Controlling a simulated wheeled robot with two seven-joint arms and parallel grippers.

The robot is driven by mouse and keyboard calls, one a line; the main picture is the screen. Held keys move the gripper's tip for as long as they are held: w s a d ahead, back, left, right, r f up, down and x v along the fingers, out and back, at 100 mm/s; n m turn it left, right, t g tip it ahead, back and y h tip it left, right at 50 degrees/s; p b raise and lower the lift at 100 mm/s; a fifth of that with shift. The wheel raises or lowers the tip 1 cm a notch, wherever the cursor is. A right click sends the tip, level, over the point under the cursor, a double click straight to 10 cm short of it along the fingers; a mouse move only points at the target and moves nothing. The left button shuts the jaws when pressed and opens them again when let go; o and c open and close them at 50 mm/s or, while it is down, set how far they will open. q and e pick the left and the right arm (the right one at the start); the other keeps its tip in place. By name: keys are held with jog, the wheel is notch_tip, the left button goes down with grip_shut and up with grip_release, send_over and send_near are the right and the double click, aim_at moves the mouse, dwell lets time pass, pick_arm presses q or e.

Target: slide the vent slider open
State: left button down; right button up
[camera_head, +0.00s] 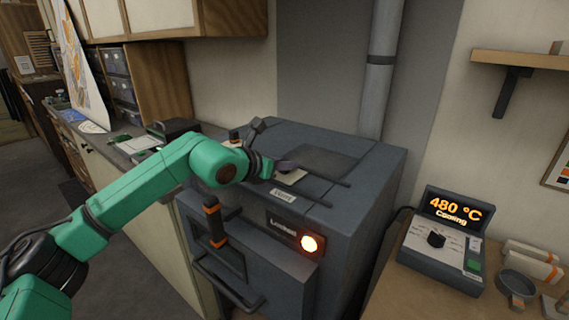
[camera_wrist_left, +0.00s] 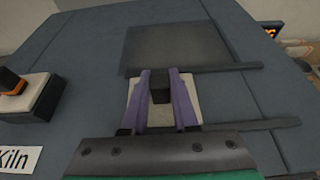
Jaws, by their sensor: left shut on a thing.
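The vent slider is a pale plate (camera_head: 292,176) with a dark knob (camera_wrist_left: 160,88), on top of the grey kiln (camera_head: 340,220). It lies between two dark rails, and the pale plate also shows in the left wrist view (camera_wrist_left: 192,92). My left gripper (camera_wrist_left: 160,82) is shut on the dark knob, with one purple finger on each side of it. In the head view my left gripper (camera_head: 284,167) is over the left part of the rails, and its fingers partly hide the plate. My right gripper is in neither view.
The rails (camera_wrist_left: 230,127) run rightward past the plate. A dark square panel (camera_wrist_left: 190,46) lies behind them. An orange-and-black knob on a block (camera_wrist_left: 35,98) stands left. The kiln front has a handle (camera_head: 215,222) and a glowing port (camera_head: 308,244). A controller (camera_head: 445,240) reads 480 °C, Cooling.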

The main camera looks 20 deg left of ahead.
aim_at(314, 187)
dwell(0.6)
pick_arm(q)
jog(key=shift+s+d+f+b, duration=0.1)
jog(key=shift+d+f+b, duration=0.05)
jog(key=shift+d+b, duration=0.2)
jog(key=d+b, duration=0.2)
jog(key=s+d+b, duration=0.1)
jog(key=shift+s+f, duration=0.1)
jog(key=shift+f, duration=0.2)
jog(key=d, duration=0.1)
jog(key=s+d+b, duration=0.1)
jog(key=d+b, duration=0.1)
jog(key=d, duration=0.1)
jog(key=shift+s+d+r, duration=0.1)
jog(key=shift+s+r, duration=0.25)
jog(key=shift+s, duration=0.05)
jog(key=shift+w+a, duration=0.1)
jog(key=shift+a, duration=0.1)
jog(key=c, duration=0.7)
grip_release()
jog(key=shift+d+r, duration=0.1)
jog(key=shift+d, duration=0.2)
